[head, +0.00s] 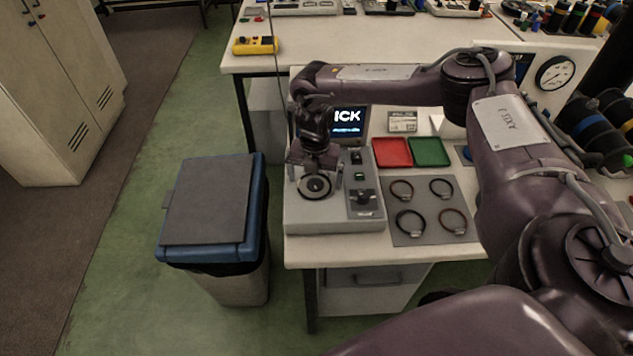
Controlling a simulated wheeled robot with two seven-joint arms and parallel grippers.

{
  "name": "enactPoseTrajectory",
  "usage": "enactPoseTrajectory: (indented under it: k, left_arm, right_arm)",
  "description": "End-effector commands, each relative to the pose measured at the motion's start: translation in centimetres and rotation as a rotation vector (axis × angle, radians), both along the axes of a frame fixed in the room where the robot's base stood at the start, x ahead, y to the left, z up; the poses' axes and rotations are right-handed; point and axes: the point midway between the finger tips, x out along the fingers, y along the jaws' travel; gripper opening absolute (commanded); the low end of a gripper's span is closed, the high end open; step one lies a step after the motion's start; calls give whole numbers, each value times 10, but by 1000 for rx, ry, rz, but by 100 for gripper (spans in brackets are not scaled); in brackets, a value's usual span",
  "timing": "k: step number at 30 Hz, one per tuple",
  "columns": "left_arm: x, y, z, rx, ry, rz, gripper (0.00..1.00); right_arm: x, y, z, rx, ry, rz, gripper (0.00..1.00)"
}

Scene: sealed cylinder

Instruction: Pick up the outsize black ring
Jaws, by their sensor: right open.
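Several rings lie flat on a grey mat (425,206) on the bench. The one at the mat's front left (397,222) is black and looks larger than the black ring at the back right (441,179). A dark brownish ring (401,181) lies at the back left, and a reddish-brown ring (452,209) at the front right. My right gripper (318,182) points down, open, over the round plate of a grey device, to the left of the mat. No ring shows between its fingers. My left gripper is out of view.
The grey device (310,217) has a control panel (362,185) on its right. A red tray (393,153) and a green tray (429,152) lie behind the mat. A small screen (349,120) stands behind the device. A blue-rimmed bin (210,200) stands left of the bench.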

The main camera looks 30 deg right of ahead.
Motion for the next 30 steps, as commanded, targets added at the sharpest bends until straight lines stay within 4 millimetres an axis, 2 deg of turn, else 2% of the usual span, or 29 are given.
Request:
enactPoseTrajectory:
  k: [1,9,12,19,23,26,30]
  left_arm:
    - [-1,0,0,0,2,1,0]
    - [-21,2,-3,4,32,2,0]
    - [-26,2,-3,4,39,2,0]
    - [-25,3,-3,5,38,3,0]
    - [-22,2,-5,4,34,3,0]
    - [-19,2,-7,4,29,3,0]
    - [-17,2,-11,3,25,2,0]
  right_arm:
    - [0,0,0,0,0,0,100]
    - [0,0,0,0,0,0,65]
    - [0,0,0,0,0,0,56]
    - [0,0,2,0,-1,-1,56]
    - [1,0,9,1,-2,-1,56]
    - [1,0,22,2,-5,-1,56]
    - [2,0,48,1,-6,0,56]
